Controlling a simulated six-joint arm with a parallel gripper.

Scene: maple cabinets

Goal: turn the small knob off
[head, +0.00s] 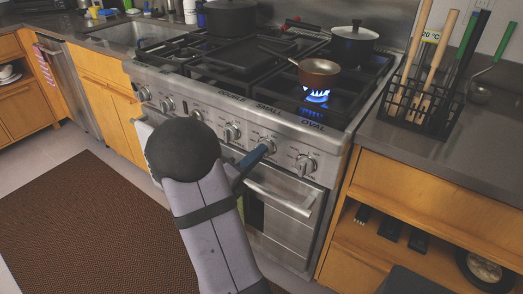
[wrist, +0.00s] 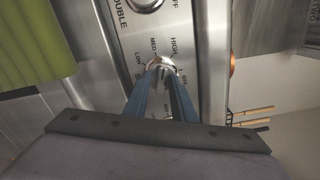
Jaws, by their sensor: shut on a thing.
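The small knob (wrist: 160,63) is a round metal knob on the stove's front panel, with LOW, MED and HIGH marks around it in the wrist view. My gripper (wrist: 160,72) has its two blue fingers shut on this knob, one on each side. In the head view my gripper (head: 267,147) reaches the knob under the word SMALL, and the fingertips cover part of it. A blue flame (head: 316,97) burns under a small copper pan (head: 319,72) on the right front burner.
The oval knob (head: 306,164) is close on the right and another knob (head: 231,132) is on the left. The oven handle (head: 280,199) runs just below the panel. A black utensil rack (head: 418,110) stands on the right counter. A brown mat (head: 95,230) lies on the floor.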

